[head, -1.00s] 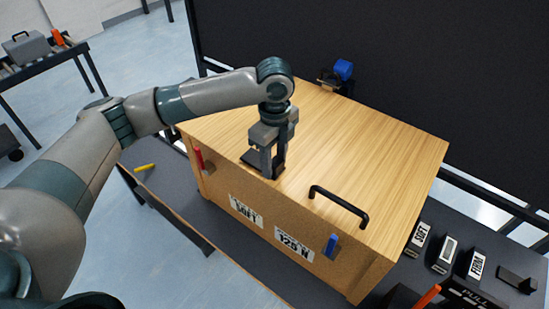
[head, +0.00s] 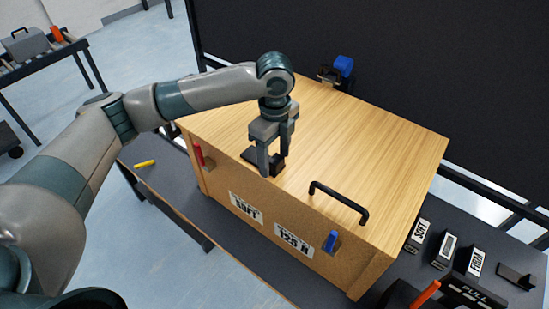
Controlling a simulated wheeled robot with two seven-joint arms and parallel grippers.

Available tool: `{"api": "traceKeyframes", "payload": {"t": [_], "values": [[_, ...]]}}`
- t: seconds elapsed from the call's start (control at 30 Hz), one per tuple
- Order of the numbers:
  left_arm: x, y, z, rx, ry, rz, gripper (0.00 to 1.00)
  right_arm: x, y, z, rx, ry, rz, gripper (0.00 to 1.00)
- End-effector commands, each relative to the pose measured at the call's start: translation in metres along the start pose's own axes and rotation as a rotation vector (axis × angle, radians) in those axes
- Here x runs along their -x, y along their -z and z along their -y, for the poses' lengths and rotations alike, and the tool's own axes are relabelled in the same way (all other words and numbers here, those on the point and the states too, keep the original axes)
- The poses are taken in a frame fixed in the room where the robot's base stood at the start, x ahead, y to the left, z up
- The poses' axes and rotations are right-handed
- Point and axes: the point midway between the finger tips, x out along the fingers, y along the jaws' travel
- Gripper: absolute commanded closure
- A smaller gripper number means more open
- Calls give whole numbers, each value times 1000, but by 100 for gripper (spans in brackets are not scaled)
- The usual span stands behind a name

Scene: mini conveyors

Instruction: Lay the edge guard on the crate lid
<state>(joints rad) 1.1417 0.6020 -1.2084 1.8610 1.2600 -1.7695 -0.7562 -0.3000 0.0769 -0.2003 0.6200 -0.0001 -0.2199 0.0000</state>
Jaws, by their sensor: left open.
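The wooden crate lid (head: 370,140) is the broad top of the crate, with a black handle (head: 338,203) near its front edge. A small black angled piece, which looks like the edge guard (head: 250,155), lies at the lid's front edge, left of the handle. My left gripper (head: 274,162) points down over it, open, its two fingers apart and close to the guard. The fingers hide part of the guard, and I cannot tell whether they touch it. My right gripper is not in view.
A red clip (head: 199,154) and a blue clip (head: 331,242) are on the crate's front. Labelled blocks (head: 444,252), another black bracket (head: 517,278) and an orange handle (head: 425,294) are at right. A yellow marker (head: 145,163) lies at left. A dark panel stands behind.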

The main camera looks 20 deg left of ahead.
Motion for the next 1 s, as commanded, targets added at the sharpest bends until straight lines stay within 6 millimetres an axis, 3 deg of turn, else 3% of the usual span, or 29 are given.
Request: {"api": "traceKeyframes", "payload": {"t": [0.17, 0.7, 1.0], "values": [[18, 0, 1, -1, 4, 0, 43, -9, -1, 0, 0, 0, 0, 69], [104, 0, 1, 0, 2, 0, 43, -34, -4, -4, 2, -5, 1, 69], [117, 0, 0, 0, -1, -1, 43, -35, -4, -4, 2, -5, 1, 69]]}}
